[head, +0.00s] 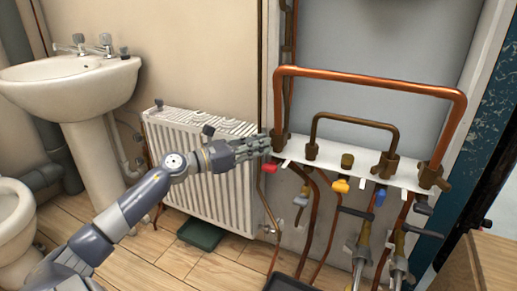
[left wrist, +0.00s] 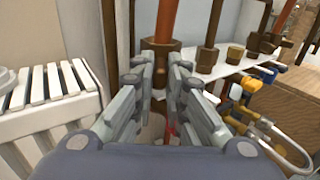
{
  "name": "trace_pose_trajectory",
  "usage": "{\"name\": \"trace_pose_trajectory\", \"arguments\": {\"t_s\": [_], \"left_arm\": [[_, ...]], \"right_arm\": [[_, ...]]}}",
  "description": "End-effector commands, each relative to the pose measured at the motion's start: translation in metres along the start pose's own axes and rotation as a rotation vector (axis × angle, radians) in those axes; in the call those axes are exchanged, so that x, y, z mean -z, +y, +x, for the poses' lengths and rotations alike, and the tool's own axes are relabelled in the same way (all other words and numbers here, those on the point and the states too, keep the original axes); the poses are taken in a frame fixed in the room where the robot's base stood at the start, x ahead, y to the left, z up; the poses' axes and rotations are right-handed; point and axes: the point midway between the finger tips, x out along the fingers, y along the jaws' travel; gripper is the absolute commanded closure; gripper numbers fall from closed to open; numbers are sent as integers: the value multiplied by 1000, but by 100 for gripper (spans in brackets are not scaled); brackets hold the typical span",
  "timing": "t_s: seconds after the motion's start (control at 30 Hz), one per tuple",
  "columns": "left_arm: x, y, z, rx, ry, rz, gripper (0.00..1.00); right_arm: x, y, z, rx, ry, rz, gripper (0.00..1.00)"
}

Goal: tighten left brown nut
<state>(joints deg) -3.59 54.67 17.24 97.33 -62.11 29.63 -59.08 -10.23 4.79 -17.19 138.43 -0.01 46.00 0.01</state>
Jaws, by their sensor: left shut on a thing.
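The left brown nut (head: 278,142) sits on the white shelf at the foot of the large copper pipe's left leg. It also shows in the left wrist view (left wrist: 160,46), upright under the orange-brown pipe. My left gripper (head: 267,146) reaches it from the left, level with the shelf. In the left wrist view its two fingers (left wrist: 160,70) stand on either side of the nut's lower part, shut on it. The fingers hide part of the nut. My right gripper is in neither view.
The white shelf (head: 330,168) carries more brown fittings and a smaller copper arch (head: 352,118) to the right. Red, yellow and blue valve handles and hoses hang below. A white radiator (head: 225,190) stands close beneath my left arm. A sink (head: 70,85) is at the left.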

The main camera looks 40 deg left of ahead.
Motion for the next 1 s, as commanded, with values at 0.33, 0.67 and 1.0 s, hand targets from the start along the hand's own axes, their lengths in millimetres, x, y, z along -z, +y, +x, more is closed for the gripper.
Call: {"name": "trace_pose_trajectory", "arguments": {"t_s": [0.33,0.67,1.0], "left_arm": [[-1,1,0,3,-1,1,100],[-1,1,0,2,-1,1,68],[0,1,-1,4,0,0,68]], "right_arm": [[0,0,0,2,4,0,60],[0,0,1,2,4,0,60],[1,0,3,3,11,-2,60]]}}
